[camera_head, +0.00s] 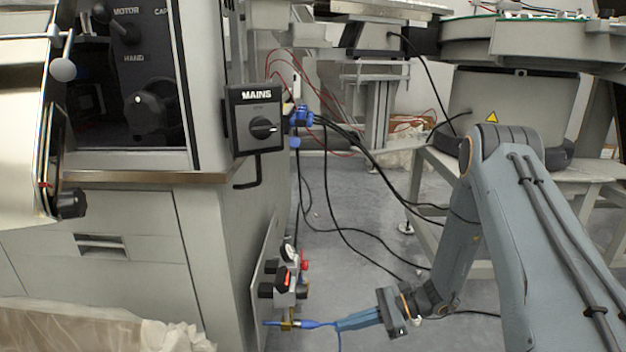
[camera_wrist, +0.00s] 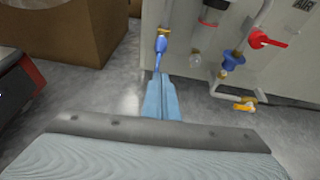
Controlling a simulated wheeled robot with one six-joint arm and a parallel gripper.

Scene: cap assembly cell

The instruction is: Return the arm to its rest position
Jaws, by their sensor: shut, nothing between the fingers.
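My arm (camera_head: 480,210) reaches down from the right in the head view, bent at its elbow. My gripper (camera_head: 340,325) is low near the floor and points left toward the cabinet's side. Its blue fingers are shut, with nothing seen between them. In the wrist view the closed fingers (camera_wrist: 161,84) point at a blue air fitting (camera_wrist: 161,46) on the panel. The fitting also shows in the head view (camera_head: 308,324), with a brass part behind it. The fingertips look very close to the fitting; I cannot tell whether they touch.
Black cables (camera_head: 345,232) hang and lie across the floor behind my gripper. A grey stand (camera_head: 433,190) is beyond my arm. A cardboard box (camera_wrist: 70,30) stands left in the wrist view.

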